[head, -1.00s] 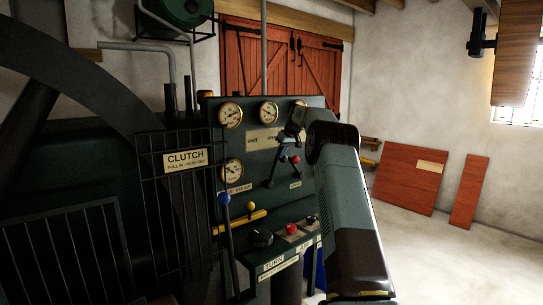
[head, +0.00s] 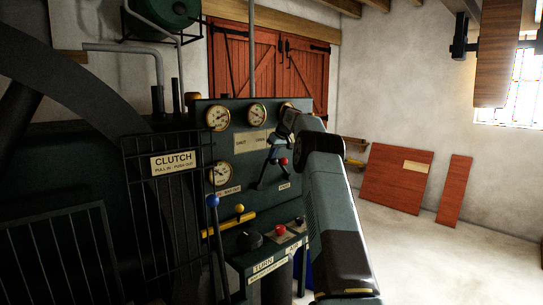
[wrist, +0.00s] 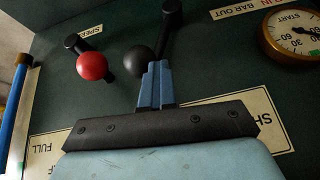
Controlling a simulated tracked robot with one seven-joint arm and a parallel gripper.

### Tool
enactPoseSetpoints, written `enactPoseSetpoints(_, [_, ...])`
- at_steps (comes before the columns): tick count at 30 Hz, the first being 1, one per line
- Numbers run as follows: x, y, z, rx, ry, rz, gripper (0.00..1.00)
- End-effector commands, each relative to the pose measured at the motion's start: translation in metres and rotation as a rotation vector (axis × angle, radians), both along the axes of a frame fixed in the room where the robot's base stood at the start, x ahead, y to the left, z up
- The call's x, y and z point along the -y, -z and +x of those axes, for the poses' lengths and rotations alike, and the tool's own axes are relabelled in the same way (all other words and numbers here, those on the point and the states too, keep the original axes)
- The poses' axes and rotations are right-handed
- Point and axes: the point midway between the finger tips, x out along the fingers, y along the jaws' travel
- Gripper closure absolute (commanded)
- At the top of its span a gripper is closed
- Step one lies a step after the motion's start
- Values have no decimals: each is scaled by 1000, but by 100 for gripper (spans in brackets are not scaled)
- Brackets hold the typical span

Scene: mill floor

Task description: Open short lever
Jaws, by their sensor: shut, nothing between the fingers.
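A black-knobbed lever (wrist: 138,60) and a red-knobbed lever (wrist: 92,66) stand on the dark green panel in the wrist view, where the labels are upside down. The red one is by a partly hidden SPEED label. I cannot tell which lever the task calls short. My gripper (wrist: 157,68) is shut and empty, its blue fingertips overlapping the right edge of the black knob in the picture. I cannot tell whether they touch. In the head view, the red knob (head: 283,161) shows and my gripper (head: 276,150) is in front of the panel, partly hidden by my arm.
A cream plate (wrist: 265,110) with SH lettering is partly behind my gripper. A gauge (wrist: 298,35) and a blue rod (wrist: 14,110) flank the levers. In the head view, a CLUTCH cage (head: 165,215) and a blue-knobbed lever (head: 213,202) stand left. The floor (head: 430,255) at right is clear.

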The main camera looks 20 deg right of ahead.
Motion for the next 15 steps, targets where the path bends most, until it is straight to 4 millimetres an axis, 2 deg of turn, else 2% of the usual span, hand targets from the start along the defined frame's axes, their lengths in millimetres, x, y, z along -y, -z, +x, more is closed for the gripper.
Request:
enactPoseSetpoints(1, [16, -1, -3, 8, 21, -19, 100])
enactPoseSetpoints(5, [7, -8, -6, 7, 18, -19, 100])
enactPoseSetpoints(12, [-26, -28, -14, 4, 4, -8, 100])
enactPoseSetpoints(15, [-18, -40, -20, 3, 5, -7, 100])
